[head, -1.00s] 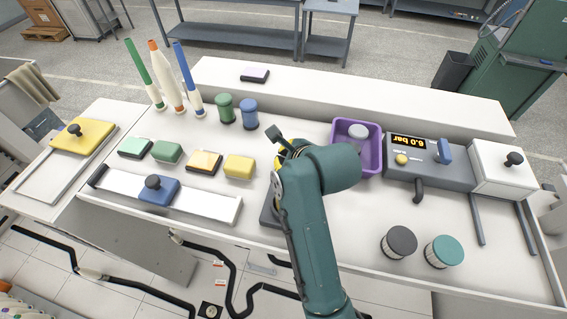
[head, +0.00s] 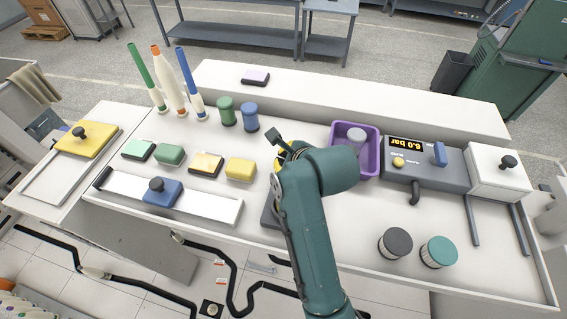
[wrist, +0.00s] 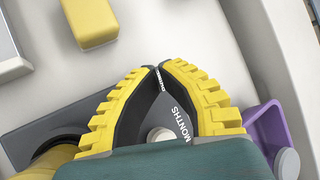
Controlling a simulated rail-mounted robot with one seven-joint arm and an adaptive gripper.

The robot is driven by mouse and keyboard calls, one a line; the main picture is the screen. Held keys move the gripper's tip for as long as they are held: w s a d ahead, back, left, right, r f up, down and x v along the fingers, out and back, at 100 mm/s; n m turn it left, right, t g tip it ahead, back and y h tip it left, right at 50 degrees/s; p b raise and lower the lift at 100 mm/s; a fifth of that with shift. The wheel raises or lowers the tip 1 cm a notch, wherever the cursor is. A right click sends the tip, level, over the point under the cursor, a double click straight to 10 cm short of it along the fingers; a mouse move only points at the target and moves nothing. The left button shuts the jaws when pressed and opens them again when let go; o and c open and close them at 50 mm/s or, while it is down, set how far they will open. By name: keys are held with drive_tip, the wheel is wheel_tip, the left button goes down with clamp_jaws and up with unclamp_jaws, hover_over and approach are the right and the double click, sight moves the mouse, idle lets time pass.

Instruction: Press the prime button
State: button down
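A grey box with a lit "6.0 bar" display (head: 405,144) stands at the right of the bench in the head view. A round yellow button (head: 398,162) sits on its front left; the lettering beside it is too small to read. My gripper (wrist: 159,67) shows in the wrist view, its yellow-ribbed fingertips together with nothing seen held. It is above a dark grey unit (wrist: 55,130) with a white round knob and a label reading "MONTHS". In the head view my arm hides most of the gripper, left of the grey box.
A purple bin (head: 371,172) stands between my arm and the grey box. A blue lever (head: 439,153) rises beside the yellow button. Two round filters (head: 396,243) stand in front. Yellow and green blocks (head: 240,169) lie to the left.

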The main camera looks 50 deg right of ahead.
drive_tip(key=shift+r, duration=0.15)
wheel_tip(320, 180, up, 2)
drive_tip(key=shift+r+p, duration=0.25)
drive_tip(key=shift+p, duration=1)
drive_tip(key=shift+r, duration=1.2)
